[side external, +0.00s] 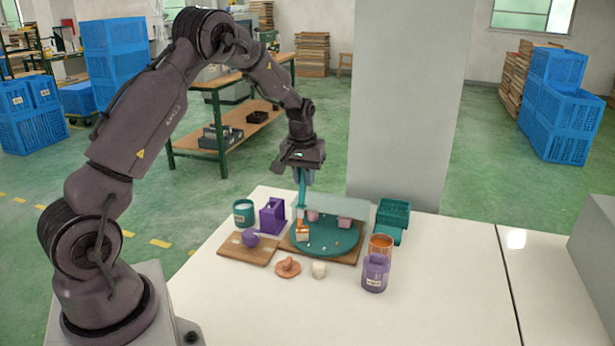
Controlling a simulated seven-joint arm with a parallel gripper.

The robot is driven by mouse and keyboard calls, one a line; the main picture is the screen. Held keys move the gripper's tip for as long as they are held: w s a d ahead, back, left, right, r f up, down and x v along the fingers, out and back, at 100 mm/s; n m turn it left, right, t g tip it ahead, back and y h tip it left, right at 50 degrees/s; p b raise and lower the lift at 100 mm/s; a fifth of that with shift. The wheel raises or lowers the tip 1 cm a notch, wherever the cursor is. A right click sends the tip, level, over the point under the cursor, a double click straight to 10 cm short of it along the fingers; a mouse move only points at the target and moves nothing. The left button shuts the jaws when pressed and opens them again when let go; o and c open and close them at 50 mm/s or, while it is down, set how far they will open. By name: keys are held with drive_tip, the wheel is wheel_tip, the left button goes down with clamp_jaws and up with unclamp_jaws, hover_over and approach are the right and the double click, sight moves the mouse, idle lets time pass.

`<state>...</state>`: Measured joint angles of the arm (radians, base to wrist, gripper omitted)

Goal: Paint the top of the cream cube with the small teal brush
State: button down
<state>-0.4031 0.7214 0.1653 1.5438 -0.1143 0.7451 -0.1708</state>
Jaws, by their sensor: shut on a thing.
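My gripper (303,174) is shut on the small teal brush (302,194), which points down, bristle end lowest. A small cube (302,235) with cream and orange areas sits at the left of the round teal tray (335,244), directly below the brush. The orange-coloured brush end is at or just above the cube's top; I cannot tell if they touch. Two pinkish cubes are farther back, one near the middle (313,215) and one at the right (344,223).
A purple holder (272,217) and teal cup (243,213) stand to the left, behind a wooden board (237,251) bearing a purple round thing (250,238). In front are an orange dish (288,269) and cream piece (319,270). Purple jar (375,274), orange jar (381,246) and teal crates (393,214) stand right.

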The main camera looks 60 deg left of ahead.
drive_tip(key=shift+w+d, duration=0.1)
drive_tip(key=shift+w+d, duration=0.4)
drive_tip(key=shift+s+a, duration=0.45)
idle(0.3)
drive_tip(key=shift+w+d, duration=0.45)
